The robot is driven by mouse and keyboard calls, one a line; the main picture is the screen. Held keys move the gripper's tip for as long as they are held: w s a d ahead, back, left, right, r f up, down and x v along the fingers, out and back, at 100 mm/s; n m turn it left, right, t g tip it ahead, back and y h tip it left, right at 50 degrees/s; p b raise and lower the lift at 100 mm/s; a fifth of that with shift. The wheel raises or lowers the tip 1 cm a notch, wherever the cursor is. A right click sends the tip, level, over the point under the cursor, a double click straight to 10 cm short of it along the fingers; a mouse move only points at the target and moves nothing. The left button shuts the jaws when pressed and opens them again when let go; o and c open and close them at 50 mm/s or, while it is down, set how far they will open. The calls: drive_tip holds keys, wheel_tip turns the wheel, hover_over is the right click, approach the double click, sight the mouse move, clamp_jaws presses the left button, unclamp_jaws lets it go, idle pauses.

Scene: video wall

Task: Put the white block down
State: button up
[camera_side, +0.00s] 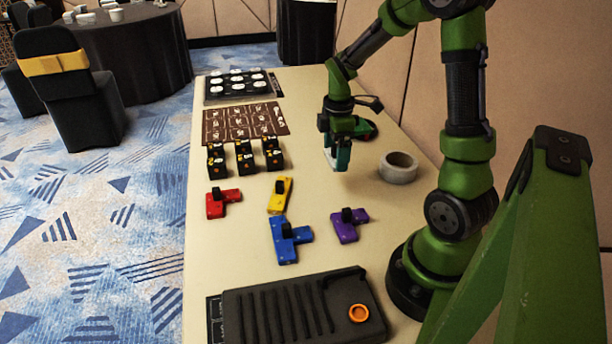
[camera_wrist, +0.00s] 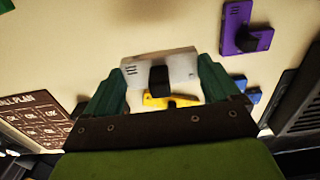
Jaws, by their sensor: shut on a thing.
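The white block (camera_wrist: 172,68) is between the fingers of my gripper (camera_wrist: 160,85) in the wrist view. It is a pale piece with a black knob on it. In the side view my gripper (camera_side: 338,155) points down over the table (camera_side: 330,259), between the tape roll and the black cubes. Only a small pale part of the block (camera_side: 329,158) shows there, at the fingertips. The fingers are shut on the block. I cannot tell whether its underside touches the table.
A tape roll (camera_side: 398,168) lies right of my gripper. Red (camera_side: 222,201), yellow (camera_side: 280,195), blue (camera_side: 290,240) and purple (camera_side: 348,225) pieces lie nearer the camera. Several black cubes (camera_side: 245,160) stand left. A black ridged tray (camera_side: 290,310) fills the near end. Table between gripper and purple piece is bare.

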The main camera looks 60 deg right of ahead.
drive_tip(key=a+n, duration=0.3)
drive_tip(key=a, duration=0.3)
drive_tip(key=a+n, duration=0.4)
drive_tip(key=a, duration=0.3)
drive_tip(key=s+a+f+n, duration=0.1)
drive_tip(key=a+n, duration=0.2)
drive_tip(key=a, duration=0.4)
drive_tip(key=s+a+n, duration=0.1)
drive_tip(key=n, duration=0.1)
drive_tip(key=s+a+f+n, duration=0.1)
drive_tip(key=a+n, duration=0.1)
drive_tip(key=s+a+n, duration=0.2)
drive_tip(key=shift+f, duration=0.35)
drive_tip(key=shift+s+a+f+n, duration=0.1)
drive_tip(key=shift+s+f+n, duration=0.15)
drive_tip(key=shift+n, duration=0.55)
drive_tip(key=shift+w+a, duration=0.1)
drive_tip(key=shift+w, duration=0.2)
hover_over(228, 251)
drive_tip(key=shift+f, duration=2.55)
drive_tip(key=shift+f, duration=0.1)
